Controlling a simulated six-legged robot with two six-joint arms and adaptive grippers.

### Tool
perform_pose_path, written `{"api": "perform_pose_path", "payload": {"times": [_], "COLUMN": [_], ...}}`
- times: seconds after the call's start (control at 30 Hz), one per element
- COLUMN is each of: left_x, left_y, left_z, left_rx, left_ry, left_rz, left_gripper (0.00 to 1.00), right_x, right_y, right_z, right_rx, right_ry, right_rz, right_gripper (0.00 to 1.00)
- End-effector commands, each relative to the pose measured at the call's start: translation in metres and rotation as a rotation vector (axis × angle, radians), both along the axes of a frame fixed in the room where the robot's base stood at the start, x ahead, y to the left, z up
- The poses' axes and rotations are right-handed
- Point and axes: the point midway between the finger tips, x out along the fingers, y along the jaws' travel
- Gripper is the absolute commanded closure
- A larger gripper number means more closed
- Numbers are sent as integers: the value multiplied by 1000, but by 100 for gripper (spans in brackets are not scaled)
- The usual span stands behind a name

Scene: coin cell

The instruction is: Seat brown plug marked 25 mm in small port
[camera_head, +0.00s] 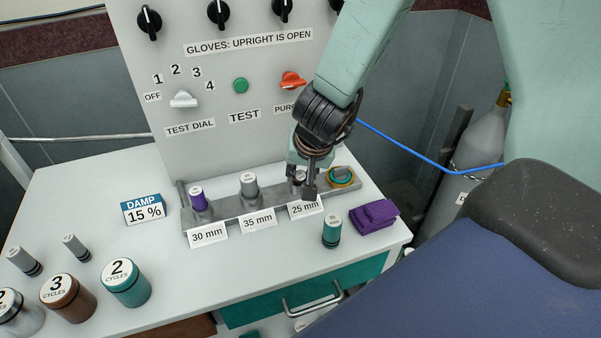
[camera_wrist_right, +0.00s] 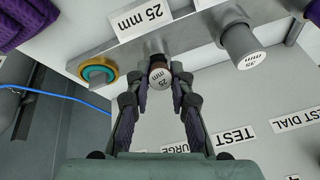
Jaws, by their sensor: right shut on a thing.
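My right gripper (camera_head: 304,188) is over the grey rack (camera_head: 228,212) at its 25 mm label (camera_head: 306,208). In the right wrist view its two fingers are shut on the brown plug (camera_wrist_right: 161,76). The plug has a grey top marked 25 mm, and a little of its brown side shows. It is in line with the rack behind the 25 mm label. The small port is hidden by the plug and fingers, and I cannot tell whether the plug is in it or just above. My left gripper is not in view.
A purple plug (camera_head: 197,199) stands at 30 mm and a grey plug (camera_head: 249,186) at 35 mm. A teal and gold ring (camera_head: 342,177) is at the rack's right end. A teal cylinder (camera_head: 332,231) and folded purple cloth (camera_head: 374,217) are in front. Several cylinders stand left.

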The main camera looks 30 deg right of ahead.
Motion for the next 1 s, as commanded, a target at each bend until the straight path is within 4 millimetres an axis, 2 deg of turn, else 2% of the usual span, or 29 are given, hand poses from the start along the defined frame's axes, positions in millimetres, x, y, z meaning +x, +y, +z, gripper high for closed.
{"api": "perform_pose_path", "payload": {"times": [0.47, 1.0], "left_x": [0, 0], "left_y": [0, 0], "left_z": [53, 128], "left_rx": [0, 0], "left_ry": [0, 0], "left_rz": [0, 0], "left_gripper": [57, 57], "right_x": [0, 0], "right_y": [0, 0], "right_z": [64, 154], "right_rx": [1, 1], "right_ry": [-2, -1], "right_rz": [-2, -1], "right_gripper": [100, 100]}}
